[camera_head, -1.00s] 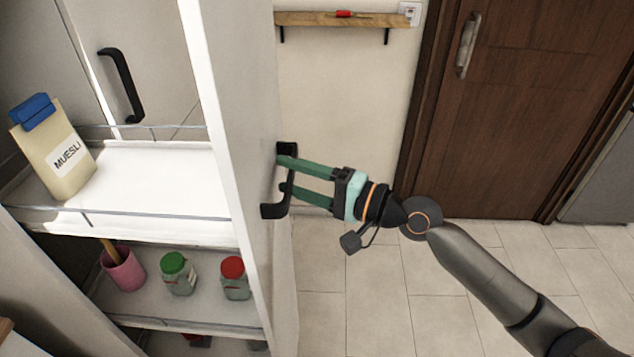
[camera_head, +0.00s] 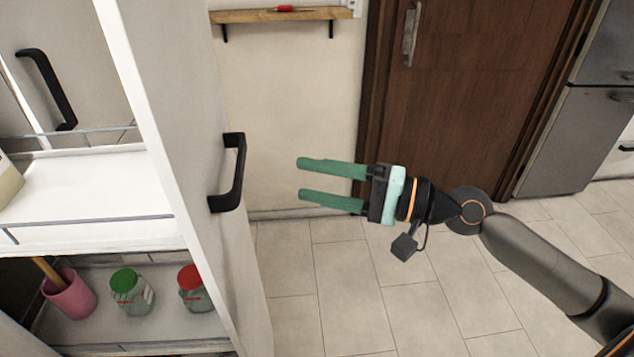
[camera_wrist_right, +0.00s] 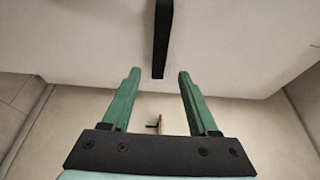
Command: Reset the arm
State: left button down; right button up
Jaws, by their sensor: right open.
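My right gripper (camera_head: 300,178) has green fingers and is open and empty. It is to the right of the black handle (camera_head: 230,175) on the white pull-out cabinet front (camera_head: 175,120), with a clear gap between them. In the right wrist view the open fingers (camera_wrist_right: 158,75) show with nothing between them, and the black handle (camera_wrist_right: 162,40) lies beyond their tips. My right arm comes in from the lower right. My left gripper is not in view.
The pull-out's shelves hold a pink cup (camera_head: 70,295), a green-lidded jar (camera_head: 131,292) and a red-lidded jar (camera_head: 193,288). A wooden wall shelf (camera_head: 250,17), a brown door (camera_head: 470,90) and a grey fridge (camera_head: 575,140) stand behind. The tiled floor (camera_head: 330,290) is clear.

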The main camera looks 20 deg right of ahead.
jog(key=shift+f, duration=0.1)
dwell(0.3)
notch_tip(320, 180, down, 18)
jog(key=s+d+f+n+h+p, duration=0.1)
jog(key=s+d+n+h+p, duration=0.15)
jog(key=h+p, duration=0.35)
jog(key=s+a+f+n+g+h+p, duration=0.2)
jog(key=s+f+n+h, duration=0.3)
jog(key=s+f, duration=0.7)
jog(key=a+n, duration=0.1)
jog(key=n, duration=0.1)
jog(key=shift+s+a+f+n+p, duration=0.15)
jog(key=shift+s+f+n+p, duration=0.1)
jog(key=shift+f+n+p, duration=0.1)
